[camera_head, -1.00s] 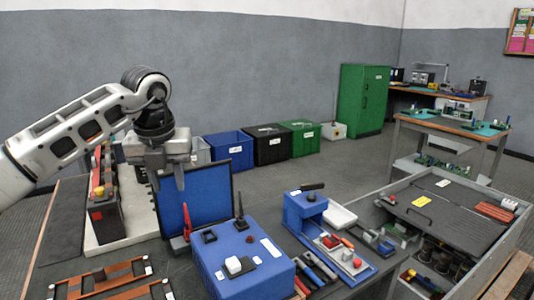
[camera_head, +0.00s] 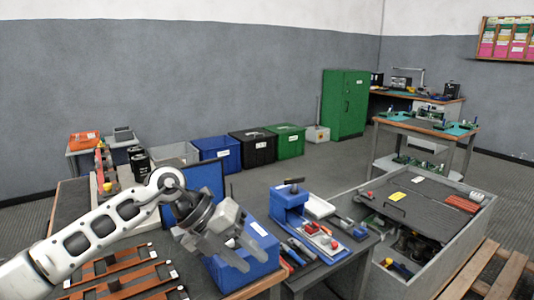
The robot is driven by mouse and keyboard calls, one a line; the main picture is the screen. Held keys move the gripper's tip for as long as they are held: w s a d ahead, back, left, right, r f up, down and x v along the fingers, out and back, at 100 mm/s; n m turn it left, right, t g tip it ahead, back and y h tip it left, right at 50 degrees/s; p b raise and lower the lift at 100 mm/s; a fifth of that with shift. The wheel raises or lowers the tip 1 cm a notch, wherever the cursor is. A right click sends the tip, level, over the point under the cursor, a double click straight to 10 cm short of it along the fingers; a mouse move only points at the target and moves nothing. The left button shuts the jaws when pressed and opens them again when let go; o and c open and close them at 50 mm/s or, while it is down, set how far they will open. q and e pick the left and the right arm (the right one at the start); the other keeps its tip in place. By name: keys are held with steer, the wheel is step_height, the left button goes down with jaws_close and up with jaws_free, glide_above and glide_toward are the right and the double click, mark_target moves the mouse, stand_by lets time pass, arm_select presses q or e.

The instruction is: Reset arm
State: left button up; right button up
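My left gripper (camera_head: 243,254) is grey and comes in from the left on a white arm. Its two fingers are apart with nothing visible between them. It points down and to the right, in front of the blue box (camera_head: 268,243) on the bench, and covers part of it. I cannot tell whether it touches the box. My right gripper is not in view.
A blue tool stand (camera_head: 289,198) and a red-and-blue tray (camera_head: 335,246) sit to the right of the gripper. Brown racks (camera_head: 110,270) lie at lower left. A grey open cabinet (camera_head: 425,245) stands at right beside a wooden pallet (camera_head: 490,270). Open floor lies behind.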

arm_select(q)
steer(key=s+d+r+n+t+h+p, duration=0.35)
steer(key=s+d+r+n+h, duration=0.35)
steer(key=h, duration=0.5)
steer(key=s+a+f+n+t+y+p, duration=0.1)
steer(key=a+f+n+t+y, duration=0.5)
steer(key=n, duration=0.5)
steer(key=a+f+n+t+y+p, duration=0.1)
steer(key=a+f+n+t+y, duration=0.4)
steer(key=n+t, duration=0.45)
steer(key=s+a+f+n+g+y+p, duration=0.1)
steer(key=s+a+f+n+g+y, duration=0.2)
steer(key=s+f+n+g, duration=0.1)
steer(key=s+a+f+n+g+y, duration=0.3)
steer(key=s+f, duration=0.3)
steer(key=s, duration=0.2)
steer(key=shift+s+f+n+g+p, duration=0.15)
steer(key=shift+f+n+g+p, duration=0.15)
steer(key=shift+n+g+p, duration=0.25)
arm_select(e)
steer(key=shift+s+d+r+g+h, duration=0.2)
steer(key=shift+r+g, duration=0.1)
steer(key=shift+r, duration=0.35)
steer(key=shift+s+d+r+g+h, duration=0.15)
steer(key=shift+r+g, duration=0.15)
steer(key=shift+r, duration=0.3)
